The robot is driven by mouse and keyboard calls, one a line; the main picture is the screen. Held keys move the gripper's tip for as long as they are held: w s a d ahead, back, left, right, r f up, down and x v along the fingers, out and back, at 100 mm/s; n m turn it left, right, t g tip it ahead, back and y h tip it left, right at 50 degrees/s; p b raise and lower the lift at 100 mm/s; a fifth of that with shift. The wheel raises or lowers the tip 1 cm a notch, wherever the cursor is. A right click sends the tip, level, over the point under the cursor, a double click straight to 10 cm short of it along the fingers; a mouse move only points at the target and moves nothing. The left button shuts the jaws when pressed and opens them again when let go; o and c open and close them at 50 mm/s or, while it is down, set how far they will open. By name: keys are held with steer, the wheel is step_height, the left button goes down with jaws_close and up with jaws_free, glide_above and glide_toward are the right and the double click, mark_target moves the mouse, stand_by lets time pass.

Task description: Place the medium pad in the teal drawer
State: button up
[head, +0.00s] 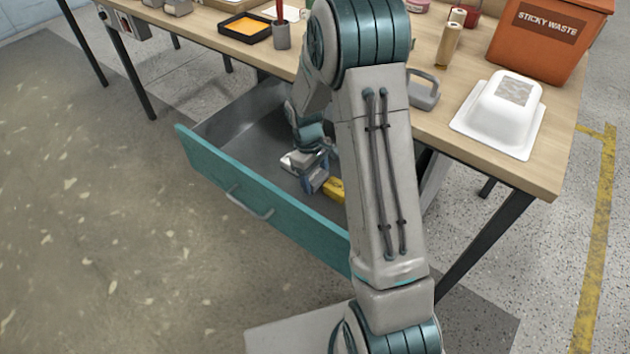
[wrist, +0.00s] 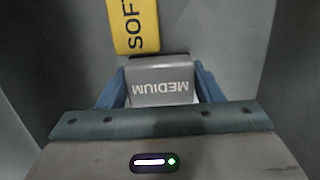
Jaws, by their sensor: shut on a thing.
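The teal drawer (head: 262,203) stands pulled open under the workbench, with a grey inside. My gripper (head: 316,180) is down inside the drawer. In the wrist view my gripper (wrist: 160,92) has its blue fingers on both sides of a grey block, the medium pad (wrist: 160,82), marked MEDIUM. The gripper is shut on the pad. A yellow pad (head: 334,189) lies in the drawer right beside it; in the wrist view this yellow pad (wrist: 137,25) reads SOFT. I cannot tell whether the medium pad touches the drawer floor.
The workbench top (head: 437,122) is above the drawer. On it are a white bathtub shell (head: 500,112), an orange sticky waste bin (head: 547,40), a grey handled block (head: 423,90) and a black tray (head: 246,28). The drawer's left part is clear.

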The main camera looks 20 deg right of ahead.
steer(key=shift+f, duration=0.85)
steer(key=shift+f, duration=0.1)
steer(key=o, duration=0.9)
steer(key=shift+o, duration=0.2)
steer(key=r+p, duration=0.1)
steer(key=r, duration=0.3)
steer(key=w+r, duration=0.1)
steer(key=r, duration=0.3)
steer(key=a+r+p, duration=0.1)
steer(key=r, duration=0.3)
steer(key=shift+w+p, duration=0.2)
steer(key=shift+p, duration=0.1)
steer(key=s+r+m+t, duration=0.1)
steer(key=s+r+m, duration=0.1)
steer(key=s, duration=0.5)
steer(key=s+r+m+t, duration=0.1)
steer(key=s+r+m, duration=0.1)
steer(key=s+r, duration=0.3)
steer(key=s+r+m+t+y, duration=0.1)
steer(key=s+r+m, duration=0.2)
steer(key=s, duration=0.7)
steer(key=shift+a+r, duration=0.45)
steer(key=shift+r, duration=0.15)
